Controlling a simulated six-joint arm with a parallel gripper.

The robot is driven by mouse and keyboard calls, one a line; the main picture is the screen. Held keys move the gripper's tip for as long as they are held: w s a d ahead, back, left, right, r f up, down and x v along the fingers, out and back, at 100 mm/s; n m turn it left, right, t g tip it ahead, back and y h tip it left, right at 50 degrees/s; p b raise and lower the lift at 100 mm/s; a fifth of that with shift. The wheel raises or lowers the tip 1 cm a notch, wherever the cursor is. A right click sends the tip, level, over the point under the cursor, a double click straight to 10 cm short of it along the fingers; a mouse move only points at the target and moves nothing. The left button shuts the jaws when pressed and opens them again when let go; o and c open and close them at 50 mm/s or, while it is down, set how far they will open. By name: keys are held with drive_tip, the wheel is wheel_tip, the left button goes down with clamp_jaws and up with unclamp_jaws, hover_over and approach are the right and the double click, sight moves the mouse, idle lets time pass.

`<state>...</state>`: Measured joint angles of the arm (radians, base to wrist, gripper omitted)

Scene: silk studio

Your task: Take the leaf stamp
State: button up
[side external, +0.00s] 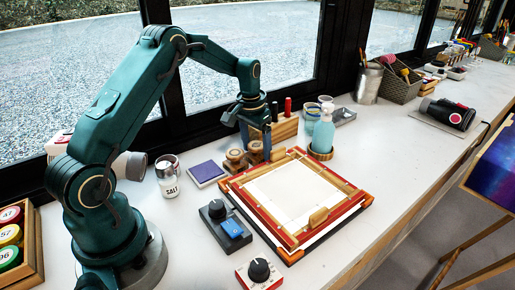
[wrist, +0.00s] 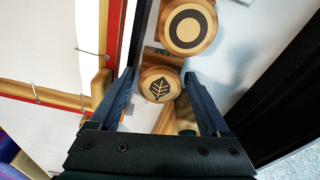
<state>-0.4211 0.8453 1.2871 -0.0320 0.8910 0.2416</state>
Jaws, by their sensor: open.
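The leaf stamp (wrist: 160,85) is a round wooden stamp with a dark leaf mark on its top. In the wrist view it lies between the two open fingers of my gripper (wrist: 160,90), with visible room on both sides. Another round wooden stamp with a dark ring mark (wrist: 187,25) stands just beyond it. In the side view my gripper (side external: 257,140) points down over the wooden stamps, and one of its fingers partly hides them. The ring and leaf marks cannot be told apart there.
A framed silk screen with a red and wooden frame (side external: 355,200) lies right beside the stamps. A purple pad (side external: 207,173) and a salt shaker (side external: 169,178) stand to the left. A pale green bottle (side external: 323,132) stands behind the frame. A window wall runs along the back.

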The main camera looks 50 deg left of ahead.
sight(258, 144)
drive_tip(key=c, duration=0.8)
drive_tip(key=shift+r, duration=0.1)
wheel_tip(258, 144, up, 4)
drive_tip(key=shift+w+f, duration=0.1)
drive_tip(key=s+a+r, duration=0.2)
drive_tip(key=s, duration=0.1)
drive_tip(key=s+a+r, duration=0.2)
drive_tip(key=s+a, duration=0.1)
drive_tip(key=s+a+r, duration=0.2)
drive_tip(key=s+r, duration=0.1)
drive_tip(key=shift+a, duration=0.35)
drive_tip(key=shift+c, duration=0.2)
